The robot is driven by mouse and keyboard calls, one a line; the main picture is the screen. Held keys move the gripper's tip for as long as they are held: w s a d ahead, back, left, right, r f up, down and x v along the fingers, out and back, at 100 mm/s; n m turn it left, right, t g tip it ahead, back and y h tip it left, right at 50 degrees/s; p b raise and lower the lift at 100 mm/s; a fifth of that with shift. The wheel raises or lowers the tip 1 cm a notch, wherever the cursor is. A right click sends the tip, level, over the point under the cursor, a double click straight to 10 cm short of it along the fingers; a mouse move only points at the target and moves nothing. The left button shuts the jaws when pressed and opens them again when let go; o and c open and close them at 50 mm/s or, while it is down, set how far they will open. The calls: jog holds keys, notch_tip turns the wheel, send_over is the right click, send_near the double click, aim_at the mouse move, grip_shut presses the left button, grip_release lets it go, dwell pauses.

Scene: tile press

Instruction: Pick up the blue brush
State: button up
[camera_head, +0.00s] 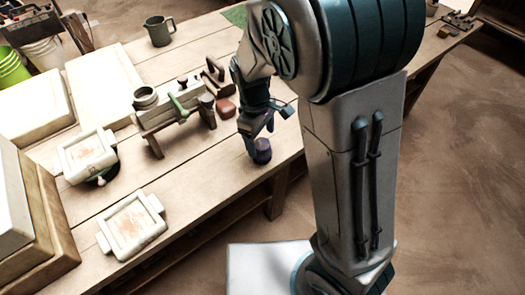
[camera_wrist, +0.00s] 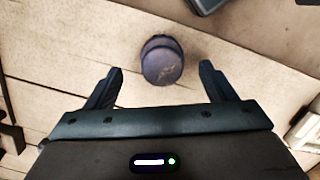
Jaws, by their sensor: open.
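The blue brush (camera_head: 262,152) stands near the front edge of the wooden table. From above, in the wrist view, it shows as a round, dark blue-grey top (camera_wrist: 162,60). My gripper (camera_head: 258,130) is just above it in the head view and partly hides it. In the wrist view my gripper (camera_wrist: 161,80) is open, with one finger to each side of the brush and clear space between each finger and it. The brush top lies slightly beyond the fingertips in that picture, and nothing is held.
A small wooden stand (camera_head: 172,124) with a green-handled tool is left of my gripper on the table (camera_head: 215,165). A reddish block (camera_head: 225,109) lies close by. The table's front edge is close to the brush.

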aim_at(262, 143)
jog(key=f, duration=0.5)
jog(key=shift+s+d+f+b, duration=0.15)
jog(key=shift+s+d+b, duration=0.1)
jog(key=shift+b, duration=0.1)
jog(key=c, duration=1.1)
